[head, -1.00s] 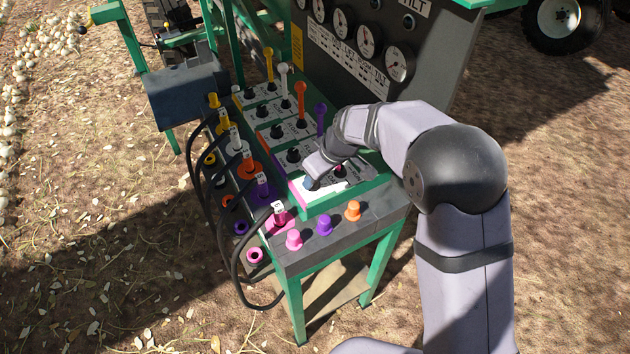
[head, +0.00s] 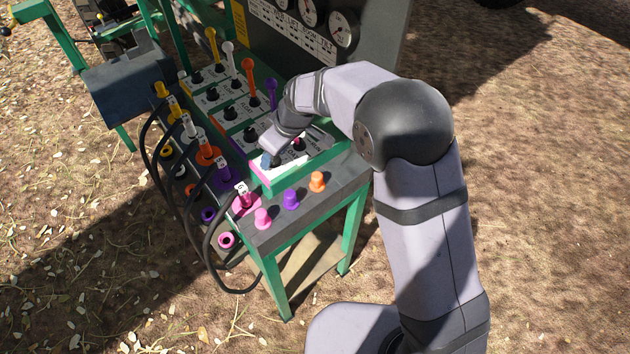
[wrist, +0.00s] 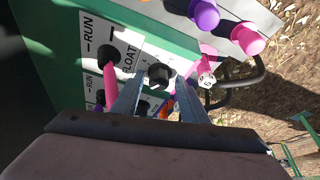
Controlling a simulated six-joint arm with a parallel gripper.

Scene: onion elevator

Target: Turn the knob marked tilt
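My gripper (head: 270,158) is over the near end of the control panel (head: 285,175), on the white section nearest the pink cap. In the wrist view my gripper (wrist: 161,88) has its two fingers apart, one on each side of a black knob (wrist: 160,74). I cannot tell whether they touch it. Another black knob (wrist: 112,55) sits to its left, by the words RUN and FLOAT; it shows in the head view too (head: 298,144). I cannot read TILT beside either knob. A pink lever (wrist: 110,88) stands just left of the left finger.
Orange (head: 317,181), purple (head: 290,199) and pink (head: 262,218) caps stand along the near edge. Coloured levers (head: 249,80) rise behind my gripper. Black hoses (head: 208,240) loop at the left. Gauges (head: 342,28) stand at the back. Open ground lies right.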

